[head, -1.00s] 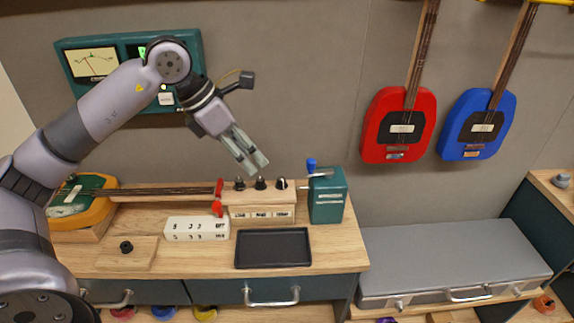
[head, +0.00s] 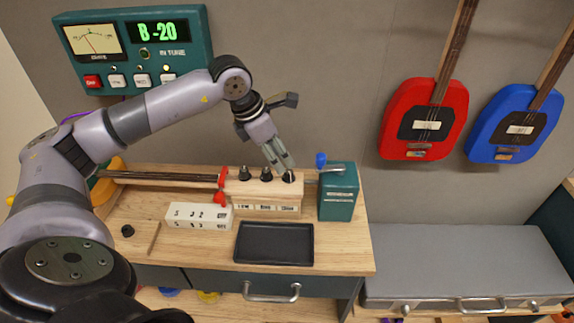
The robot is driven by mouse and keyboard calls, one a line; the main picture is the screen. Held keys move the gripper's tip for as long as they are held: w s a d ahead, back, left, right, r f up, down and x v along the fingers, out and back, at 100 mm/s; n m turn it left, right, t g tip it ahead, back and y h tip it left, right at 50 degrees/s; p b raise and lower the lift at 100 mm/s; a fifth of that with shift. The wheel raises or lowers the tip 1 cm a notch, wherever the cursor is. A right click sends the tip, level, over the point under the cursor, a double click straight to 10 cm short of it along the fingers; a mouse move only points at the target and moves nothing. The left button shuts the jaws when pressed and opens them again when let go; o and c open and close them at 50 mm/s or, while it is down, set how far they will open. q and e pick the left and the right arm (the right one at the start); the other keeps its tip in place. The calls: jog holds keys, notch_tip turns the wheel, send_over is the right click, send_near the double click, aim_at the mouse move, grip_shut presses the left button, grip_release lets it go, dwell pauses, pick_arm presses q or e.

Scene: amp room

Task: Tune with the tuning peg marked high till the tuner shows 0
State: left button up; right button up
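The teal tuner (head: 203,60) on the wall reads B-20 in green, and the needle of its dial (head: 90,42) leans left. Three dark tuning pegs stand in a row on a wooden block with small labels too blurred to read surely: left peg (head: 243,174), middle peg (head: 266,174) and right peg (head: 289,177). My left gripper (head: 283,167) points down with its fingertips at the right peg, partly covering it. Its fingers are close together, and I cannot tell whether they grip the peg. My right gripper is not in view.
A teal box with a blue-knobbed crank (head: 338,192) stands just right of the pegs. A black tray (head: 273,243) and a white numbered block (head: 198,216) lie in front. A guitar neck (head: 160,177) reaches the pegs from the left. Red and blue guitars hang at right.

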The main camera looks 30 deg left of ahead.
aim_at(288, 171)
pick_arm(q)
jog(key=x, duration=0.4)
jog(key=shift+w+f+p, duration=0.1)
jog(key=shift+f+p, duration=0.1)
jog(key=shift+p, duration=0.1)
jog(key=shift+w+d+f, duration=0.15)
jog(key=shift+w+f, duration=0.05)
jog(key=shift+f, duration=0.35)
grip_shut()
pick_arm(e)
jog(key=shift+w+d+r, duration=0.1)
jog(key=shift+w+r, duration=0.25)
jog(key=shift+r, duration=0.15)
